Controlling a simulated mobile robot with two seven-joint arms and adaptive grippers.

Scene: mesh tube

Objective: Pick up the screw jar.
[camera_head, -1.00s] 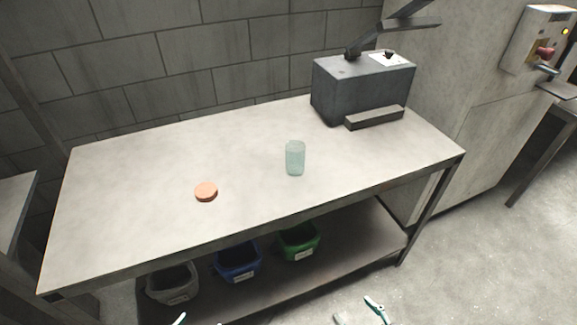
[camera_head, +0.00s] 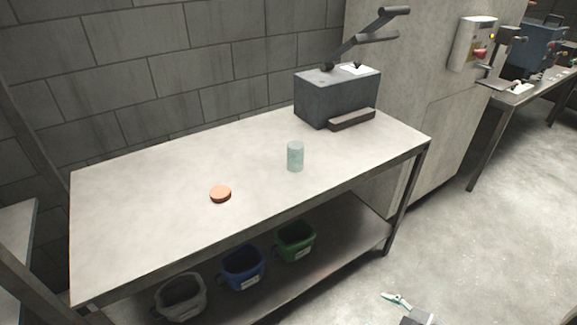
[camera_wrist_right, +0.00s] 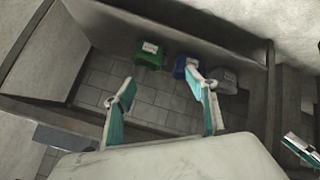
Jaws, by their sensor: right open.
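The screw jar (camera_head: 295,157), a pale green, translucent cylinder, stands upright on the workbench (camera_head: 140,220) in the head view. A round orange disc, which looks like a lid (camera_head: 220,194), lies flat to its left and nearer the front edge. My right gripper (camera_head: 396,299) is low at the bottom right of the head view, in front of the bench and well away from the jar. In the right wrist view its two fingers (camera_wrist_right: 160,82) are spread and empty. Part of my left gripper (camera_wrist_right: 301,148) shows at that view's right edge; its opening is unclear.
A dark box-shaped machine (camera_head: 335,98) with a lever stands at the bench's back right. Grey (camera_head: 180,298), blue (camera_head: 243,268) and green (camera_head: 295,241) bins sit on the lower shelf. The bench top around the jar is clear. Open floor (camera_head: 450,235) lies to the right.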

